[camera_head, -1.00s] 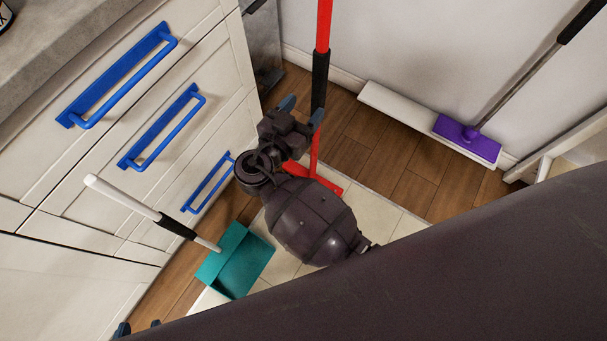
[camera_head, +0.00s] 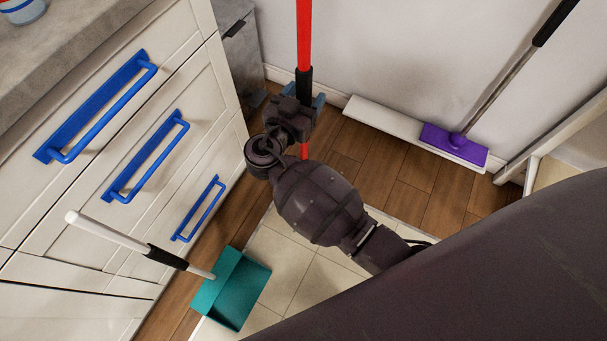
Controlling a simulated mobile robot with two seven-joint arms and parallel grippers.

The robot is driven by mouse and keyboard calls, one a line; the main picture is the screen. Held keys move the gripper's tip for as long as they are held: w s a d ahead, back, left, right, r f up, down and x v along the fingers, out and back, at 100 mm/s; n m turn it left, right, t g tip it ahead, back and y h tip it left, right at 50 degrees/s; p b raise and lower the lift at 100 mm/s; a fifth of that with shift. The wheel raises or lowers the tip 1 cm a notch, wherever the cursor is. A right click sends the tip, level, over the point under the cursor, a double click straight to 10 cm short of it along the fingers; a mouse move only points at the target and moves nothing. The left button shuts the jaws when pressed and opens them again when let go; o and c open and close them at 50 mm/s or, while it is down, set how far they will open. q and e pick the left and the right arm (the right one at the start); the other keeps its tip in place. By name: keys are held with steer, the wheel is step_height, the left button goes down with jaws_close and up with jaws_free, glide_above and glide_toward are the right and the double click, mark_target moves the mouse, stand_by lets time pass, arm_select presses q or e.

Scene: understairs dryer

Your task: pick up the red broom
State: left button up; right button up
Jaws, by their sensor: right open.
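The red broom (camera_head: 304,35) stands upright at the top centre, with a red pole and a black sleeve. A short red stretch of it shows below my right gripper. The broom's head is hidden behind my arm. My right gripper (camera_head: 304,97) is open at the black sleeve, with a blue-grey fingertip seen on each side of the pole. The picture does not show whether the fingers touch it. My left gripper is not in view.
White drawers with blue handles (camera_head: 147,155) stand at the left under a grey counter (camera_head: 75,50). A teal dustpan (camera_head: 232,288) with a white handle lies in front of them.

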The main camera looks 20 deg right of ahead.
steer(key=shift+x, duration=0.95)
steer(key=c, duration=1.1)
jaws_close()
steer(key=shift+r, duration=0.1)
